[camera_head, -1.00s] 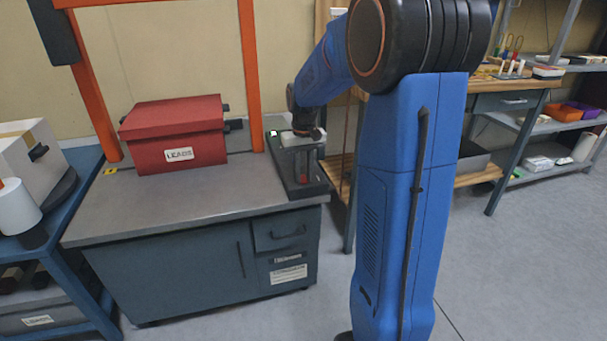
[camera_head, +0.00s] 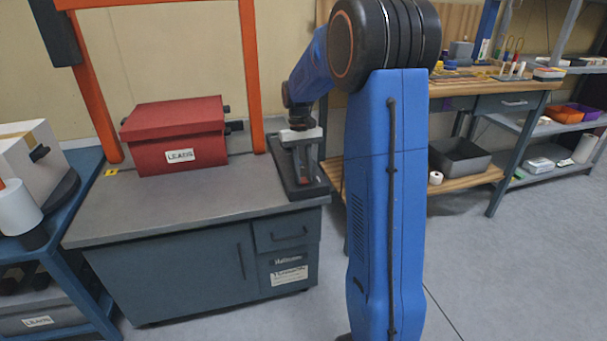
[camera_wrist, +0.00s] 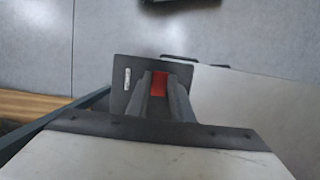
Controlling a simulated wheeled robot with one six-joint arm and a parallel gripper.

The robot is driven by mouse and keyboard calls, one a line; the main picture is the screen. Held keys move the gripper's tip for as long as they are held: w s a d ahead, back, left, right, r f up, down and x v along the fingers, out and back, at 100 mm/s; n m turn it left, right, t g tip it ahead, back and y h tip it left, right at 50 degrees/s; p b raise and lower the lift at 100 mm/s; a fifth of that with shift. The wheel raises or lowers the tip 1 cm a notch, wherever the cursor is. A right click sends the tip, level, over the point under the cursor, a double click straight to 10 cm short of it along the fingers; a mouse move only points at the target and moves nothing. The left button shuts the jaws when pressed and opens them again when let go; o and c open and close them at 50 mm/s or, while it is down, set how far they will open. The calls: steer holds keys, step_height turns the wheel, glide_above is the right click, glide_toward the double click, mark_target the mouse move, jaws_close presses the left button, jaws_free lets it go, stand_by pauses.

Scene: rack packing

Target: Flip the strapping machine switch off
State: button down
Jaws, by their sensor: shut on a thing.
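The strapping machine is a grey-topped bench (camera_head: 205,205) with an orange arch over it. Its dark control box (camera_head: 310,188) stands at the right end of the top. My gripper (camera_head: 302,165) points down over this box, with its fingers low against it. In the wrist view, a red switch (camera_wrist: 159,84) shows between the two dark fingers of my gripper (camera_wrist: 163,98), which are shut on it. The box plate (camera_wrist: 123,98) with a small white label shows around the fingers. In the head view the gripper mostly hides the switch.
The orange arch post (camera_head: 250,75) rises close to my gripper. A blue cart (camera_head: 60,235) stands at left, a wooden workbench (camera_head: 470,180) at right. The floor at right is clear.

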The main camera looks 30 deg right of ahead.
steer(key=c, duration=1.6)
jaws_free()
steer(key=shift+o, duration=0.2)
steer(key=v, duration=1.7)
steer(key=shift+r, duration=0.15)
steer(key=shift+w, duration=0.1)
steer(key=s+a+n+t+h, duration=0.1)
steer(key=s+a+t, duration=0.1)
steer(key=s+a, duration=0.55)
steer(key=s+a+n+t, duration=0.15)
steer(key=s+a, duration=0.25)
steer(key=s, duration=0.6)
steer(key=s+a+f+t, duration=0.2)
steer(key=s+f, duration=0.3)
steer(key=s, duration=0.3)
steer(key=s+a+f+t, duration=0.2)
steer(key=s+f, duration=0.4)
steer(key=s, duration=0.3)
steer(key=shift+s+a+n, duration=0.25)
steer(key=shift+a+n, duration=0.1)
steer(key=shift+a, duration=0.5)
